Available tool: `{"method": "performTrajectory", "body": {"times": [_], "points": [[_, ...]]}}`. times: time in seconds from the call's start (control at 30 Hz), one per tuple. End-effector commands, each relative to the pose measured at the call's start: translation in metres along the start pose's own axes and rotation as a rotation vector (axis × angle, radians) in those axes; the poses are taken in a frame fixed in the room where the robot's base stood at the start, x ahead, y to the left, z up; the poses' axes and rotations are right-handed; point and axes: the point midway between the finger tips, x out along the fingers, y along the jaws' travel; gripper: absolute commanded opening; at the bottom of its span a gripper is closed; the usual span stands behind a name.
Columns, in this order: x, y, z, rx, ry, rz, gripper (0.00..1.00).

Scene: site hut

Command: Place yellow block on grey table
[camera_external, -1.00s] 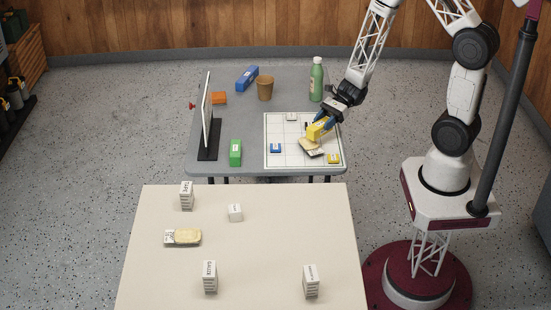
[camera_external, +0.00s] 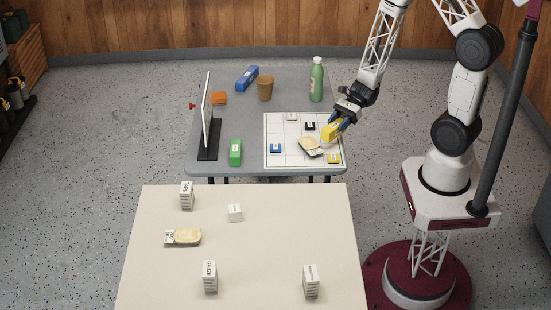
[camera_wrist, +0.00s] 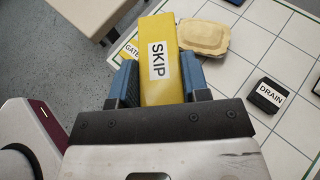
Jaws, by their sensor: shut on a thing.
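The yellow block (camera_external: 329,132) is held in my gripper (camera_external: 340,124), above the right edge of the white grid board on the grey table (camera_external: 223,116). In the wrist view the yellow block (camera_wrist: 162,65) carries a label reading SKIP and sits between the two blue fingers of my gripper (camera_wrist: 160,85), which are shut on it. The grey table stands behind the cream table. A smaller yellow piece (camera_external: 333,158) lies on the board's front right; in the wrist view this piece (camera_wrist: 132,49) reads GATE.
The white grid board (camera_external: 276,130) bears a blue piece (camera_external: 275,148), a black DRAIN piece (camera_wrist: 269,95) and a tan-topped packet (camera_external: 310,147). A green bottle (camera_external: 316,80), brown cup (camera_external: 265,88), green block (camera_external: 235,152) and upright panel (camera_external: 207,115) stand around. The grey table's middle left is clear.

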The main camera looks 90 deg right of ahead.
Motion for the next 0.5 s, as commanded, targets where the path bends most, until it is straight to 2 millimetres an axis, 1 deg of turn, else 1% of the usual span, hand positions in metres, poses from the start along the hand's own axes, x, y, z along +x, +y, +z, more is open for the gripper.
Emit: {"method": "performTrajectory", "body": {"times": [0.17,0.5], "points": [[0.01,-0.021,0.002,-0.001,-0.001,0.001,0.16],[0.035,-0.074,0.006,0.001,0.0,0.001,0.16]]}}
